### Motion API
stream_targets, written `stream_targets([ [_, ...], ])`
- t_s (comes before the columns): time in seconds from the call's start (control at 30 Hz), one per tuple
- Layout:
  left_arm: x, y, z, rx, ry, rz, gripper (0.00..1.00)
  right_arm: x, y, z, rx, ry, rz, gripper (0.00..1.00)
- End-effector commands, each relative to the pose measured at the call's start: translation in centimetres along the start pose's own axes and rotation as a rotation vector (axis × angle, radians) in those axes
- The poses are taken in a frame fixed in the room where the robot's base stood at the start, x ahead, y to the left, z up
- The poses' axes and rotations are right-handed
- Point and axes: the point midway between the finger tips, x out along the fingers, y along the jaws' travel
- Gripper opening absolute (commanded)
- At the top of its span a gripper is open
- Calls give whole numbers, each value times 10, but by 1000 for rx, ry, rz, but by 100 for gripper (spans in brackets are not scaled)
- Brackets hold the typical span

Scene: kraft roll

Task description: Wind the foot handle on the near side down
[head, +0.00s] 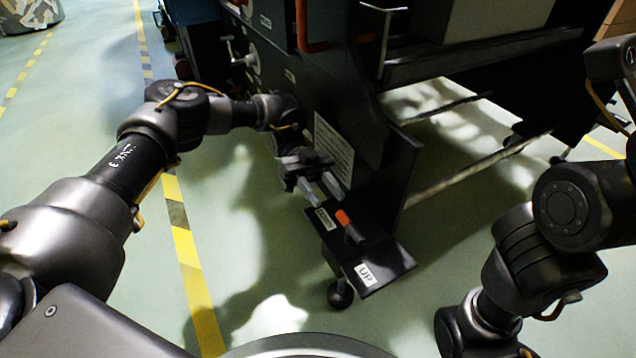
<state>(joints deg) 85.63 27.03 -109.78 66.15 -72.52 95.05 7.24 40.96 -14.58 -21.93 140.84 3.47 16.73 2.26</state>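The foot handle on the near side shows as a small dark lever with an orange-red end (344,217), above a black foot plate (392,262) low on the machine. The plate has a white label reading "UP" (366,273) at its near end and a smaller label (325,218) too small to read at its far end. My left gripper (322,193) points down just up and left of the orange end. Its two pale fingers are apart with nothing seen between them, and it looks clear of the handle. My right gripper is out of view; only its arm shows at the right.
The dark machine (385,130) rises behind the plate, with a white notice (333,150) beside my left wrist. A round black foot (340,293) is under the plate. Long rods (480,168) run off to the right. Green floor at left, with yellow-black tape (190,265), is open.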

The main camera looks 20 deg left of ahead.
Motion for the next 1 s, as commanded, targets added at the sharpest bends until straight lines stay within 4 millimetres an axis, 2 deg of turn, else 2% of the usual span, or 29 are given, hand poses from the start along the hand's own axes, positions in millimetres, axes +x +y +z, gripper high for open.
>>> stream_targets([
  [0.1, -11, -1, 0, -2, -1, -3, 39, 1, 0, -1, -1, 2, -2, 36],
  [0.3, -21, 0, 1, -2, -1, 1, 39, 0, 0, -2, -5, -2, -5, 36],
  [0.83, -22, 0, 0, -2, 0, 2, 39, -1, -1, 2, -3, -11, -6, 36],
  [0.93, -22, 2, -7, -2, -1, 2, 39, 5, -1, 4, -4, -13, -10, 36],
  [1.0, -22, 4, -20, -2, -1, 2, 39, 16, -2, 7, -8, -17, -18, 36],
])
